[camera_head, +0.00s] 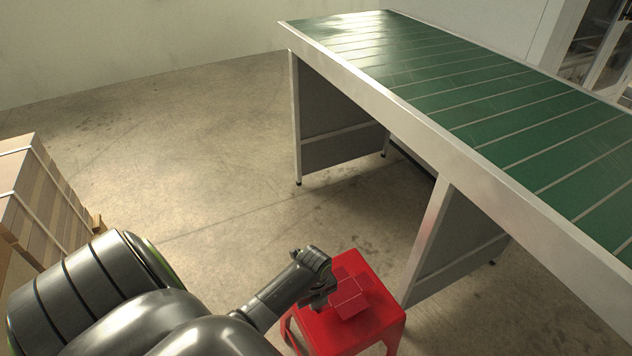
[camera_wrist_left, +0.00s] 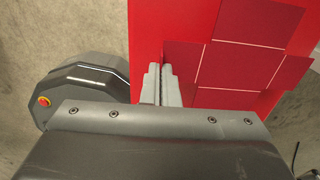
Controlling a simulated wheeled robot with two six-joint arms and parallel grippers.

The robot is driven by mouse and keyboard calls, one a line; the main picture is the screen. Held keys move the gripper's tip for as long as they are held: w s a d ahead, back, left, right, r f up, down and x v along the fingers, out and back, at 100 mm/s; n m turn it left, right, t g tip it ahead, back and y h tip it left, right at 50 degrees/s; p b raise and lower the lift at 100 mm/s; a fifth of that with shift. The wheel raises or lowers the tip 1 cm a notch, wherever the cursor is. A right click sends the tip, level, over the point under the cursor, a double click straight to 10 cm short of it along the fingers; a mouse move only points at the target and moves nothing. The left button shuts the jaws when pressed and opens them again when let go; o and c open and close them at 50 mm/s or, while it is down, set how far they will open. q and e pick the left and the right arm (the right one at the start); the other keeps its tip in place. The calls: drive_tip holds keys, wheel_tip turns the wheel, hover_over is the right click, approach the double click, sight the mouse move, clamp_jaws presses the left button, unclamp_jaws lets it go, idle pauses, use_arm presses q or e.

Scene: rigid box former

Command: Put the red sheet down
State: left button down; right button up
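The red sheet (camera_head: 350,291) is a flat, cross-shaped piece with pale crease lines. It shows over the seat of a red stool (camera_head: 372,325); I cannot tell whether it touches the seat. In the left wrist view the sheet (camera_wrist_left: 240,66) spreads to the right of the fingers. My left gripper (camera_head: 326,292) is at the sheet's left edge. Its fingers (camera_wrist_left: 162,84) are close together, and the edge of one flap runs in between them. The fingertips hide a small part of that flap. My right gripper is not in view.
A long table (camera_head: 470,160) with a green slatted top and pale metal frame stands to the right, its near leg close to the stool. Stacked brown cardboard (camera_head: 45,195) is at the left. The concrete floor between them is clear.

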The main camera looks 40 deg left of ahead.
use_arm(q)
wheel_tip(320, 180, down, 3)
drive_tip(key=shift+r+b, duration=0.1)
drive_tip(key=shift+b, duration=0.25)
drive_tip(key=shift+f, duration=0.35)
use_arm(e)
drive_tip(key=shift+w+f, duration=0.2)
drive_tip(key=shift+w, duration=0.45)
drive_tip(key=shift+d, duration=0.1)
use_arm(q)
drive_tip(key=c, duration=2.1)
unclamp_jaws()
drive_tip(key=shift+f, duration=0.1)
drive_tip(key=o, duration=0.4)
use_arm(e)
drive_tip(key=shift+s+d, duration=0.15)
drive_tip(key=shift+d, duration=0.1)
